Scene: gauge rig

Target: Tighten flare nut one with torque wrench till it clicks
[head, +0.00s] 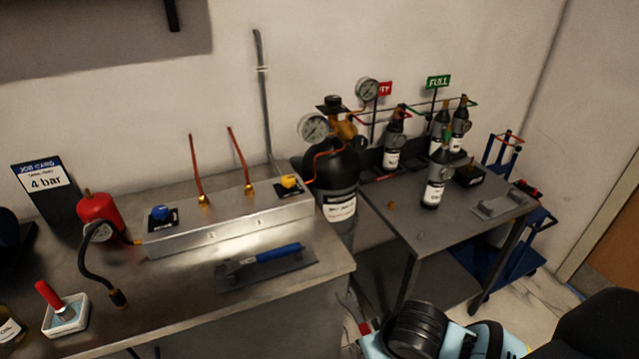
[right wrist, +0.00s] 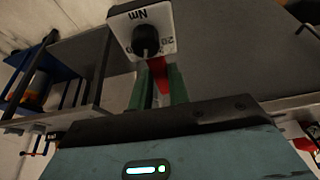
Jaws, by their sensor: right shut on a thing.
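Two copper pipes rise from brass flare nuts on the steel manifold box in the head view, a left nut (head: 204,200) and a right nut (head: 249,189). I cannot read which is number one. My right gripper (right wrist: 158,88) is shut on the red handle (right wrist: 158,72) of what looks like the torque wrench. A dial plate marked Nm (right wrist: 140,25) shows just beyond the fingers. In the head view the tool's red part (head: 365,328) and grey end show low, beside the bench's right edge, well away from the nuts. My left gripper is out of view.
A blue-handled tool (head: 272,254) lies on a dark mat before the manifold (head: 230,238). A red canister with gauge and hose (head: 97,208) stands left. A black cylinder (head: 332,185) stands right of the bench, near a side table (head: 450,228) with small bottles.

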